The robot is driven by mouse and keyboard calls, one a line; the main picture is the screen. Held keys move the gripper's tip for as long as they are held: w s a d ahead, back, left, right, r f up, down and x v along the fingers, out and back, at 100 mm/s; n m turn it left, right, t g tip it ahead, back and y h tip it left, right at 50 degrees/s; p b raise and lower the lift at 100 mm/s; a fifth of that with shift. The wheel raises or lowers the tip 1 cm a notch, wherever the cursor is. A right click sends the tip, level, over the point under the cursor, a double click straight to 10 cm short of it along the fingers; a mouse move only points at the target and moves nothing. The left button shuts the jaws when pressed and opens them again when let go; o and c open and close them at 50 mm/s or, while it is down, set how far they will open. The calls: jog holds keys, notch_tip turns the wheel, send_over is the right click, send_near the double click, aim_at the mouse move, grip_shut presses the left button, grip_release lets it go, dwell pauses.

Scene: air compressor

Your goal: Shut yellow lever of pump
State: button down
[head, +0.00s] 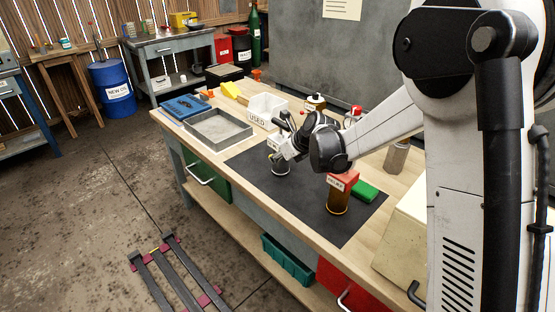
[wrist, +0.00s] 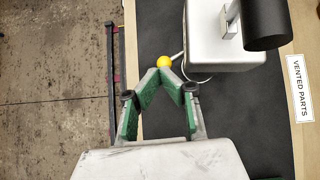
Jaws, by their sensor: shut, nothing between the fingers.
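The pump shows in the wrist view as a white box-like body (wrist: 207,42) with a black cylinder (wrist: 266,24) on top, on the dark mat. The lever's yellow ball knob (wrist: 164,62) sits at the end of a thin pale rod that runs to the pump's left side. My gripper (wrist: 166,72) is shut and empty, its green-padded fingertips meeting right by the knob. I cannot tell whether they touch it. In the head view my gripper (head: 277,156) is over the mat at the pump, which my arm largely hides.
A brown canister with a red top (head: 341,182) and a green block (head: 364,190) stand on the right of the mat (head: 265,195). A grey tray (head: 218,129) and a white "USED" bin (head: 259,117) stand to the left. The mat's front strip is clear.

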jog(key=shift+w+a+b, duration=0.25)
jog(key=shift+a+b, duration=0.2)
jog(key=shift+a, duration=0.3)
jog(key=shift+w+a+b, duration=0.25)
jog(key=shift+a+b, duration=0.25)
jog(key=shift+a, duration=0.25)
jog(key=shift+w+a+b, duration=0.25)
jog(key=shift+a+b, duration=0.2)
jog(key=shift+a, duration=0.3)
jog(key=shift+d, duration=0.15)
jog(key=shift+w+d, duration=0.2)
jog(key=shift+d, duration=0.5)
jog(key=shift+r, duration=0.1)
jog(key=s+d+r+p, duration=0.1)
jog(key=s+r+p, duration=0.2)
jog(key=s+r, duration=0.3)
jog(key=shift+s+d+r+p, duration=0.2)
jog(key=shift+s+r+p, duration=0.1)
jog(key=shift+r, duration=0.3)
